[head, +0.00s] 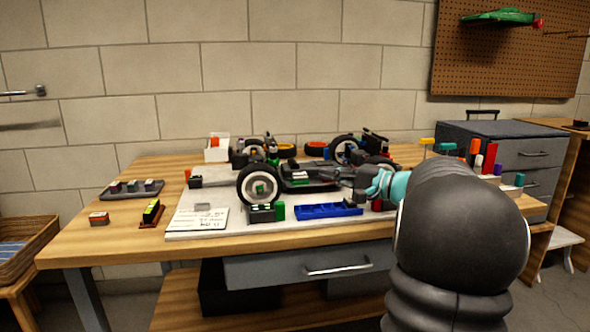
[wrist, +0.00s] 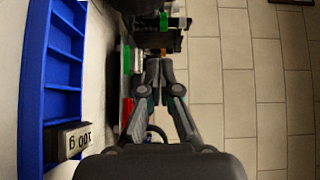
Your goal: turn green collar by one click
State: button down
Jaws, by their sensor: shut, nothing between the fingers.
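My gripper (wrist: 159,62) is shut and empty in the wrist view, its fingertips close together and pointing at dark parts of the car. A small green ring-like part (wrist: 163,20) shows just beyond the fingertips; it may be the green collar, but I cannot tell for sure, nor whether the fingers touch it. In the head view the RC car (head: 308,184) stands on the pale mat, its near wheel (head: 260,186) white-rimmed with a green hub. My gripper (head: 364,190) is at the car's right end there, partly hidden by my arm.
A green-and-black block (head: 266,212) and a written card (head: 199,219) lie near the front. Coloured-handled tools (head: 475,150) stand at right.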

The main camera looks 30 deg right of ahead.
aim_at(277, 164)
jog(key=shift+w+d+r+m, duration=0.1)
jog(key=shift+w+d+m, duration=0.15)
jog(key=shift+d+m, duration=0.2)
jog(key=shift+w, duration=0.35)
jog(key=p+x, duration=0.1)
jog(key=x, duration=0.6)
jog(key=shift+w, duration=0.2)
jog(key=a, duration=0.1)
jog(key=w+a, duration=0.1)
jog(key=a, duration=0.1)
jog(key=shift+w, duration=0.3)
jog(key=shift+w+a, duration=0.2)
jog(key=shift+a, duration=0.5)
jog(key=shift+d+h, duration=0.1)
jog(key=shift+h, duration=0.3)
